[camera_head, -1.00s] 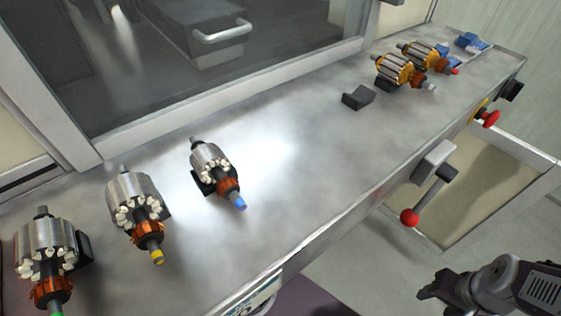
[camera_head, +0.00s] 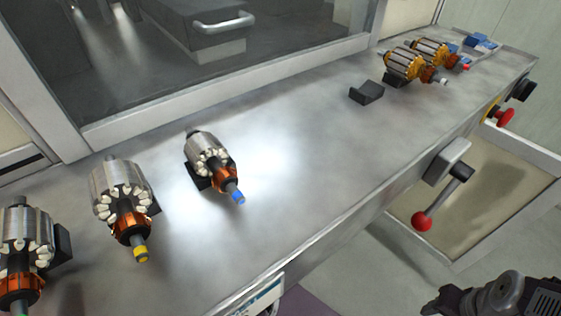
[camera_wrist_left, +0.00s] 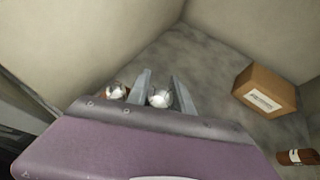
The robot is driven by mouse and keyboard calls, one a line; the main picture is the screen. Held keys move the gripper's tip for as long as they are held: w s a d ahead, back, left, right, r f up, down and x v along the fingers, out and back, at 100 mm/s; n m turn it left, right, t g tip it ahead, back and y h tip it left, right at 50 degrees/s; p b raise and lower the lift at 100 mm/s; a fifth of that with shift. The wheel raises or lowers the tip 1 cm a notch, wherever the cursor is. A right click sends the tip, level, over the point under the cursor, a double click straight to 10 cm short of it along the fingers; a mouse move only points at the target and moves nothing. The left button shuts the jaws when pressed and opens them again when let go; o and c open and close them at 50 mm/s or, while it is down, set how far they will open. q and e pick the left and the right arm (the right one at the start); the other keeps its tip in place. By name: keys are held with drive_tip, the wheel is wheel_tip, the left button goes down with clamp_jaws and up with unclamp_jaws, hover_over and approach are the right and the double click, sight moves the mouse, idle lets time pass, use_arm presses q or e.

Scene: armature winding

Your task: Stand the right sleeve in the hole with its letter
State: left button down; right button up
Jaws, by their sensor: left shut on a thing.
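In the left wrist view, my left gripper (camera_wrist_left: 158,90) shows as two grey fingers with a small round white-topped thing (camera_wrist_left: 160,98) between them. It is shut on this thing, which is too small and blurred for me to tell if it is a sleeve. My right gripper (camera_head: 438,305) is dark and sits at the lower right of the head view, off the bench; its jaws are too unclear to read. I cannot make out a lettered sleeve or a lettered hole in either view.
A cardboard box (camera_wrist_left: 265,92) is on the floor.

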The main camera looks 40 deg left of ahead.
use_arm(q)
wheel_tip(320, 180, down, 4)
drive_tip(key=shift+r+b, duration=0.1)
drive_tip(key=shift+b, duration=1.05)
drive_tip(key=shift+r, duration=0.15)
drive_tip(key=shift+f, duration=0.6)
drive_tip(key=c, duration=1.1)
unclamp_jaws()
drive_tip(key=shift+r, duration=0.4)
drive_tip(key=shift+p+v, duration=2.5)
drive_tip(key=shift+v, duration=3.65)
